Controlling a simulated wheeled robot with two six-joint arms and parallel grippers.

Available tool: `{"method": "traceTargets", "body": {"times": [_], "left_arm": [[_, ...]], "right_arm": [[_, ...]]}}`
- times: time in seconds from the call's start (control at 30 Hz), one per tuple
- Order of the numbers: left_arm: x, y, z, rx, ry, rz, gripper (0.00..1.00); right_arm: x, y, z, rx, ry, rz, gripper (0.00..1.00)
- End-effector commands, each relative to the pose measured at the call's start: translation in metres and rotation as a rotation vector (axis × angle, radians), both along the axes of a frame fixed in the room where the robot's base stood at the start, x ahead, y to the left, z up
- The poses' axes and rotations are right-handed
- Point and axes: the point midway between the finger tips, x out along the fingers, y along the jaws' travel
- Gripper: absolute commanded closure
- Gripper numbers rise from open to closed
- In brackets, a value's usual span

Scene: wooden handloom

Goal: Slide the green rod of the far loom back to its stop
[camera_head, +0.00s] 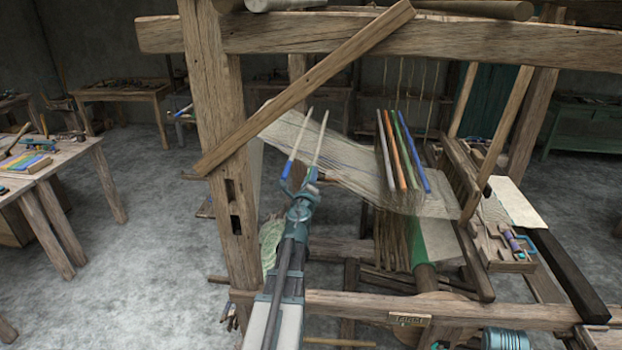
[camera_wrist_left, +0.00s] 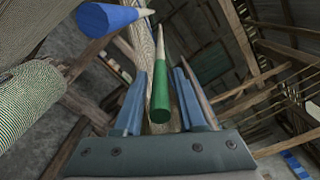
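My left gripper (camera_head: 300,178) is raised in front of the loom's cloth (camera_head: 365,175). In the left wrist view its two blue-grey fingers (camera_wrist_left: 158,95) stand apart, one on each side of a green-ended rod (camera_wrist_left: 160,100) with a pale far part. Gaps seem to show between rod and fingers. In the head view its pale length (camera_head: 321,135) points up from the gripper; its green end is hidden. A blue-ended rod with a pale tip (camera_head: 291,153) lies just left of it, outside the fingers (camera_wrist_left: 105,19). My right gripper is not in view.
Long rods, among them orange (camera_head: 398,155), green (camera_head: 408,150) and blue (camera_head: 415,155), lie across the cloth. A post (camera_head: 220,130) and slanted beam (camera_head: 310,85) stand close left of my arm. A crossbeam (camera_head: 450,35) runs above. A tool tray (camera_head: 505,245) sits at right.

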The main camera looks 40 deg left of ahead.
Motion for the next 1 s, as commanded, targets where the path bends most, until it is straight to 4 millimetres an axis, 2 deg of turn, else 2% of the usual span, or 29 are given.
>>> {"method": "traceTargets", "body": {"times": [0.03,0.2,1.0], "left_arm": [[0.0000,-0.0001,-0.0001,0.000,0.000,0.000,0.71],[0.0000,-0.0001,-0.0001,0.000,0.000,0.000,1.00],[-0.0004,0.0001,-0.0001,0.000,0.000,0.001,1.00]], "right_arm": [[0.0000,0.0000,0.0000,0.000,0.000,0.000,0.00],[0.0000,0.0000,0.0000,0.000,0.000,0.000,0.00],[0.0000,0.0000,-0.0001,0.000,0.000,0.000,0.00]]}}
